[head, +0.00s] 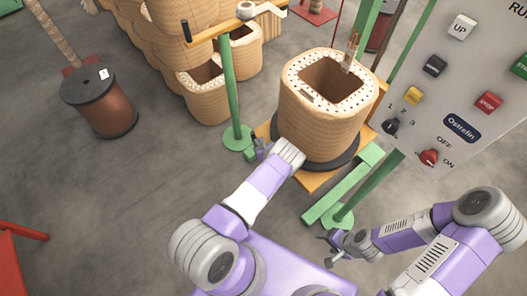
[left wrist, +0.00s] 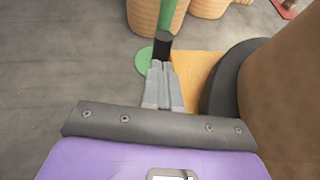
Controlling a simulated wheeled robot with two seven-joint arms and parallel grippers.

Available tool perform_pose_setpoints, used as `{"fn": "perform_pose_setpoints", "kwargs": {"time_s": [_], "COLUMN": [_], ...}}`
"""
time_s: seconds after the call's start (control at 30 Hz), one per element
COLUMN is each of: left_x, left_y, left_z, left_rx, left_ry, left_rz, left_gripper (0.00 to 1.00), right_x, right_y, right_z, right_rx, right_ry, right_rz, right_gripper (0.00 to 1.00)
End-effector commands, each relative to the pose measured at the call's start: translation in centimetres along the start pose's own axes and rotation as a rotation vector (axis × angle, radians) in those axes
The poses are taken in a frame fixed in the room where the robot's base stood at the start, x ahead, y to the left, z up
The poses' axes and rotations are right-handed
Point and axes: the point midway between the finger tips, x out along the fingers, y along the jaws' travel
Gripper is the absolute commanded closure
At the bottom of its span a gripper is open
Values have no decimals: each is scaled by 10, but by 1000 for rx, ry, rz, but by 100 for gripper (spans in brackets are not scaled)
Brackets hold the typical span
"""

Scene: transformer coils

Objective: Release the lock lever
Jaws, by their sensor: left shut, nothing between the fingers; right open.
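A short black cylindrical handle (left wrist: 162,42), probably the lock lever, stands just beyond my left fingertips in the left wrist view. I cannot tell whether they touch it. My left gripper (left wrist: 160,66) is shut and empty, above the wooden base board (left wrist: 193,72). In the head view my left gripper (head: 262,149) is beside the foot of the green post, left of the large coil (head: 310,122); the handle is not clearly visible there. My right gripper (head: 331,250) is open and empty, low in front of the green base frame.
The green post (head: 229,90) carries a yellow bar (head: 222,30) with a black end grip. A control panel (head: 450,90) with buttons and knobs stands at right. More wound coils (head: 170,45) stand behind. A copper-coloured spool (head: 100,102) is at left. Grey floor (head: 110,200) at left is clear.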

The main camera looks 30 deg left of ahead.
Motion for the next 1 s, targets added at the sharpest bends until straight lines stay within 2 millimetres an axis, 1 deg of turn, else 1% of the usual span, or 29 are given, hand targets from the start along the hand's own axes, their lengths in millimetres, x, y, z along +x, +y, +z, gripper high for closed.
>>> {"fn": "perform_pose_setpoints", "kwargs": {"time_s": [0.03,0.2,0.6,0.77,1.0], "left_x": [6,14,14,16,26], "left_y": [0,0,0,3,15], "left_z": [0,4,5,8,18], "left_rx": [-2,-1,-1,-7,-34], "left_ry": [1,2,5,33,156], "left_rz": [1,1,0,-2,-9], "left_gripper": [100,100,100,100,100], "right_x": [4,6,5,2,-11], "right_y": [1,2,2,0,-4], "right_z": [0,0,0,0,0], "right_rx": [0,0,0,0,0], "right_ry": [0,0,0,0,0], "right_rz": [0,0,0,0,0], "right_gripper": [31,31,31,31,31]}}
